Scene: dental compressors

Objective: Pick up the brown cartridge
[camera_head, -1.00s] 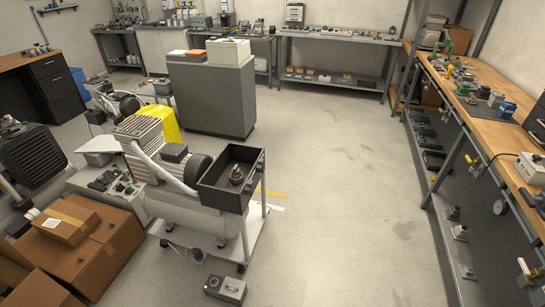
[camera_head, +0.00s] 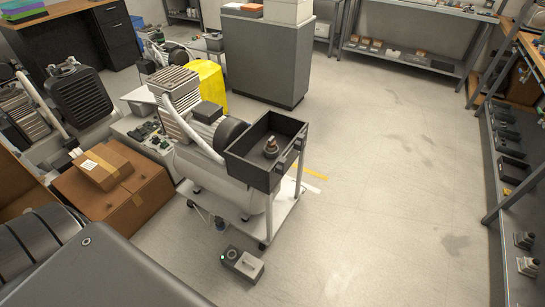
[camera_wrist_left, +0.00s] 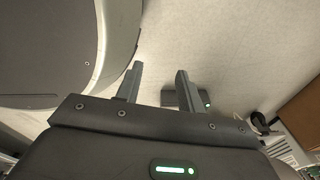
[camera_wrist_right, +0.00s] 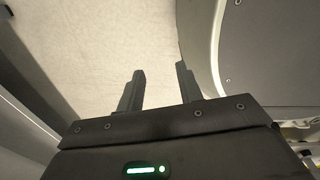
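A small brown, cone-like piece on a paler base, which looks like the brown cartridge (camera_head: 270,145), stands upright in the black open tray (camera_head: 251,176). The tray is mounted at the end of the compressor (camera_head: 222,173) on a white wheeled cart. Its lower part is partly hidden by the tray wall. My left gripper (camera_wrist_left: 158,72) is open and empty over the floor in the left wrist view. My right gripper (camera_wrist_right: 160,70) is open and empty over bare floor in the right wrist view. Neither gripper shows in the head view, and both are away from the cartridge.
A small grey box with a green light (camera_head: 243,264) lies on the floor before the cart. Cardboard boxes (camera_head: 112,190) stand left of it. A grey cabinet (camera_head: 263,58) stands behind. Shelving lines the right edge. The floor right of the cart is clear.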

